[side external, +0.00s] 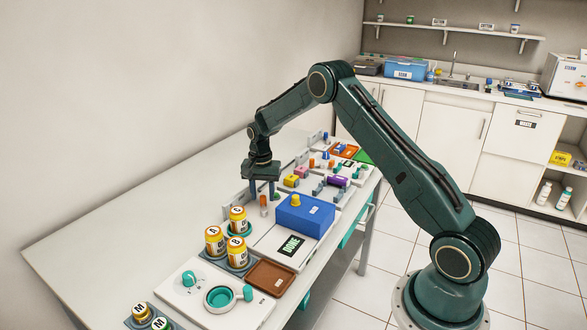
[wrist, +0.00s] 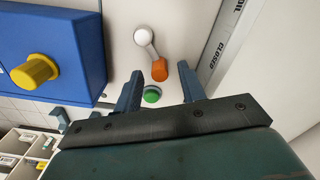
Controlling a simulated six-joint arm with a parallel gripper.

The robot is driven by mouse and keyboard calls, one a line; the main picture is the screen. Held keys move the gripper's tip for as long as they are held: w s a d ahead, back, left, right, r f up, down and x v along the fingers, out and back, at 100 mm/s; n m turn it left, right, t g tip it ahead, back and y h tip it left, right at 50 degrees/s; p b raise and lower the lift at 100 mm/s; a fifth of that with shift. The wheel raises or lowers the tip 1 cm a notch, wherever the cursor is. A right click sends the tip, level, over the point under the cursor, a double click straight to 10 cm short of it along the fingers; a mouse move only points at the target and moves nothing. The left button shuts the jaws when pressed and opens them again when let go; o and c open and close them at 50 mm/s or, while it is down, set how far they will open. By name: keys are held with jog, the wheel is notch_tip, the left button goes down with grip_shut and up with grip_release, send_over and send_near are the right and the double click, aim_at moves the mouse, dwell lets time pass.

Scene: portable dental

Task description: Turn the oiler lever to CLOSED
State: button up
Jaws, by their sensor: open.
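A small lever with a white round end (wrist: 142,34), a thin grey arm and an orange end (wrist: 159,70) shows in the wrist view; I take it to be the oiler lever. A strip with the word CLOSED (wrist: 206,58) is to its right. My gripper (wrist: 158,84) is open, with one finger on each side of the orange end, and holds nothing. A green round button (wrist: 152,95) shows between the fingers, partly hidden. In the side view my gripper (side external: 263,191) points down above the bench beside an orange piece (side external: 264,200). Contact cannot be told.
A blue box (side external: 304,216) with a yellow knob (side external: 296,200) stands close to the gripper. A DONE panel (side external: 291,245), yellow-capped bottles (side external: 238,252) and a brown tray (side external: 271,279) are nearer. Small coloured parts (side external: 292,180) lie beyond. The bench's left side is clear.

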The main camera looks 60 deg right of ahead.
jog(key=shift+f, duration=0.65)
jog(key=shift+c, duration=0.2)
grip_shut()
jog(key=shift+w+a+n, duration=0.1)
jog(key=shift+n, duration=0.2)
jog(key=n, duration=0.2)
jog(key=w+a+n, duration=0.1)
jog(key=n, duration=0.1)
jog(key=shift+a, duration=0.1)
jog(key=n, duration=0.2)
jog(key=a+n, duration=0.2)
jog(key=n, duration=0.1)
jog(key=shift+w+r+n, duration=0.1)
jog(key=shift+w+n, duration=0.2)
